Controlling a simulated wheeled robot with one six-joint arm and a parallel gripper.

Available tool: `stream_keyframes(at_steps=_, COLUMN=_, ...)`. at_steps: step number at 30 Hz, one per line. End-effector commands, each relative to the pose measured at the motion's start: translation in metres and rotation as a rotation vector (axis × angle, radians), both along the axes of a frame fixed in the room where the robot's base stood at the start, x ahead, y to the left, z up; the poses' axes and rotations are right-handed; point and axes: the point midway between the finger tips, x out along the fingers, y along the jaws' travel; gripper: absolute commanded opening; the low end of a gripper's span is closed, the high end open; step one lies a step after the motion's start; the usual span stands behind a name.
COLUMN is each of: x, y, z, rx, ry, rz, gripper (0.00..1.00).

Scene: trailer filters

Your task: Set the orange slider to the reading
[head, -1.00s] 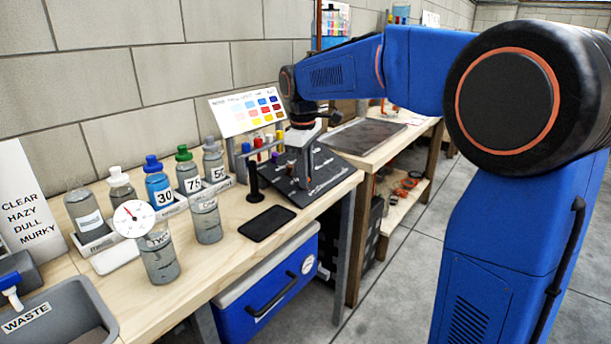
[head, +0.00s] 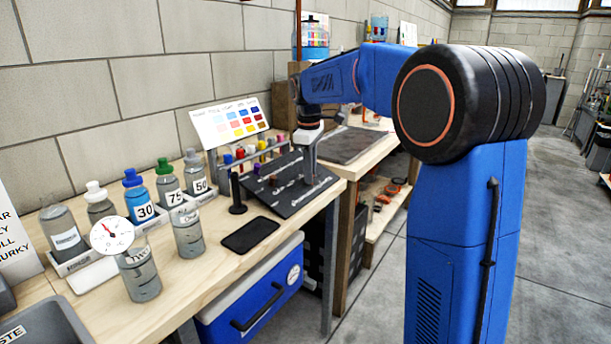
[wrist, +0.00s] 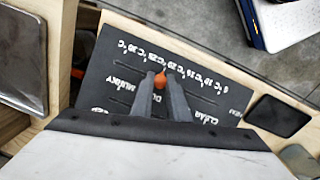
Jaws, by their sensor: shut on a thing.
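The orange slider (wrist: 160,79) shows in the wrist view between the two fingertips of my gripper (wrist: 160,82). My gripper (head: 309,180) is shut on it, low over the dark board (head: 280,195). The same board (wrist: 100,85) carries white °C marks in a row, upside down in the wrist view, and words such as CLEAR and MURKY. The slider sits near the middle of the °C row; the exact mark beside it is hard to tell. A round white dial (head: 111,236) with a red needle stands over a jar (head: 140,277); its number is too small to read.
Labelled bottles (head: 141,205) stand left along the wall. A colour chart (head: 229,122) and a rack of coloured vials (head: 262,147) stand behind the board.

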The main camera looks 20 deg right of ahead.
Motion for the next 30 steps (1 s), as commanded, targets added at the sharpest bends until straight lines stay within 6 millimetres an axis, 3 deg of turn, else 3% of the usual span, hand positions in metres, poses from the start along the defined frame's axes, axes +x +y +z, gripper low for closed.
stream_keyframes(at_steps=5, x=0.0, y=0.001, z=0.001, rx=0.0, ry=-0.003, rz=0.0, gripper=0.0)
stream_keyframes(at_steps=6, x=0.0, y=0.001, z=0.001, rx=0.0, ry=-0.003, rz=0.0, gripper=0.17)
stream_keyframes(at_steps=9, x=0.0, y=0.001, z=0.001, rx=0.001, ry=-0.002, rz=0.0, gripper=0.34)
stream_keyframes(at_steps=20, x=0.0, y=0.001, z=0.005, rx=0.0, ry=-0.001, rz=0.0, gripper=0.34)
stream_keyframes(at_steps=25, x=-0.001, y=0.002, z=0.026, rx=0.0, ry=-0.003, rz=0.0, gripper=0.34)
stream_keyframes(at_steps=30, x=-0.004, y=0.004, z=0.059, rx=0.001, ry=-0.003, rz=0.0, gripper=0.34)
